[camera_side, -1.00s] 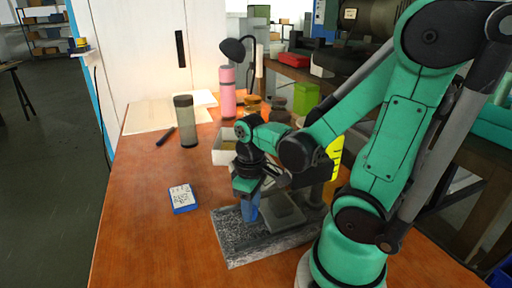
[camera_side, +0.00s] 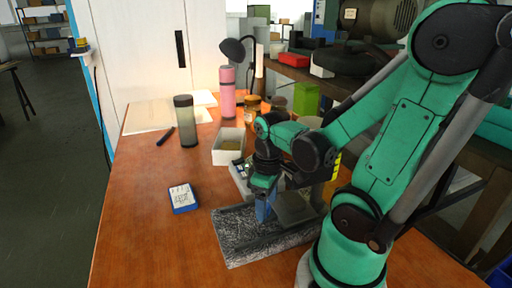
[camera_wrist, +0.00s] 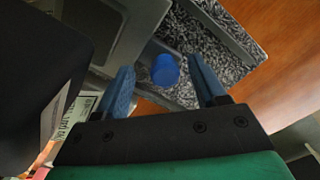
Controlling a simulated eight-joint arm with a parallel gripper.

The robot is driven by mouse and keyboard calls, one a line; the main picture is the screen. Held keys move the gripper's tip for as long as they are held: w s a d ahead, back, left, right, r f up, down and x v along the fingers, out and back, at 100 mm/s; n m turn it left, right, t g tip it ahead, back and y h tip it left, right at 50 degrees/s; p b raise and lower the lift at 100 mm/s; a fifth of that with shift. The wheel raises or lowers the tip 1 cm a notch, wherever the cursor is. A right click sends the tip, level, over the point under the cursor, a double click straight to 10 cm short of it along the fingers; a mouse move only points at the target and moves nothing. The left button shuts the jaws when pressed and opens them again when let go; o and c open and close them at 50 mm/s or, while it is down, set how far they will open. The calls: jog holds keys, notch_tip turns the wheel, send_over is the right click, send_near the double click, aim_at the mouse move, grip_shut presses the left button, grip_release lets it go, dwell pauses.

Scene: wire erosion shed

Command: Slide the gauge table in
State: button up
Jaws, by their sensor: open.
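The gauge stand has a speckled granite base (camera_side: 238,239) on the wooden bench, and it also shows in the wrist view (camera_wrist: 205,62). A grey plate (camera_side: 294,208), which looks like the gauge table, sits over the base, partly hidden by my arm. In the wrist view a grey metal part (camera_wrist: 128,38) lies beside a round blue knob (camera_wrist: 165,70). My gripper (camera_side: 264,214) points down over the granite base, left of the grey plate. Its blue fingers (camera_wrist: 162,76) are open, with the knob appearing between them. I cannot tell whether they touch it.
A blue and white box (camera_side: 183,198) lies left of the base. A white tray (camera_side: 229,146), a grey-green cylinder (camera_side: 187,122) and a pink bottle (camera_side: 227,92) stand behind. A dark pen (camera_side: 166,136) lies near the cylinder. The bench's front left is clear.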

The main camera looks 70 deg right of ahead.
jog(key=shift+r, duration=0.1)
jog(key=shift+r, duration=2.7)
jog(key=w+a+r+t, duration=0.3)
jog(key=w+a+t, duration=0.4)
jog(key=w+a, duration=0.2)
